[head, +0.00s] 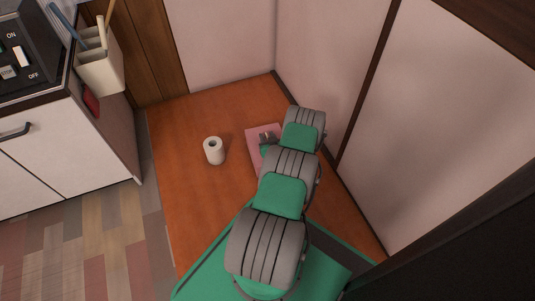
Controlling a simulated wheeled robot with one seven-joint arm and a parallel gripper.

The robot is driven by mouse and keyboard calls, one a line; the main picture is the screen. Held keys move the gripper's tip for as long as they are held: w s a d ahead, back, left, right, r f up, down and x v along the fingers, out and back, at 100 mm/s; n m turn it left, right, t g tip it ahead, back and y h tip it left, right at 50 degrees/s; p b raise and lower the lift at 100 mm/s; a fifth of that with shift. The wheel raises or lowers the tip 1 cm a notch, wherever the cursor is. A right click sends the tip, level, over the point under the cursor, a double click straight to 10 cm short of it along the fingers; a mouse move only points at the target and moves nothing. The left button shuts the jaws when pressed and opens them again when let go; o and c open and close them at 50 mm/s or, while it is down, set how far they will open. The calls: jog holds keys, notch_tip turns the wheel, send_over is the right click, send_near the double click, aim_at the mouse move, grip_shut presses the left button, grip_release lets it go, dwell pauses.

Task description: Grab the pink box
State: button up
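The pink box (254,146) lies flat on the orange-brown wooden surface in the head view, near the right-hand wall. My arm covers its right part. My gripper (266,138) is at the end of the arm, over the pink box. It is small and dark here, and the arm partly hides it. I cannot tell whether its fingers are open or shut, or whether they touch the box.
A white paper roll (214,150) stands left of the pink box. A white cabinet (62,150) with a utensil holder (101,72) stands at the left. Pale walls (335,50) close in the back and right. The wooden surface (190,210) is clear in front of the roll.

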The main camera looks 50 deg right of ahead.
jog(key=shift+x, duration=0.85)
jog(key=shift+a, duration=0.1)
grip_shut()
dwell(0.6)
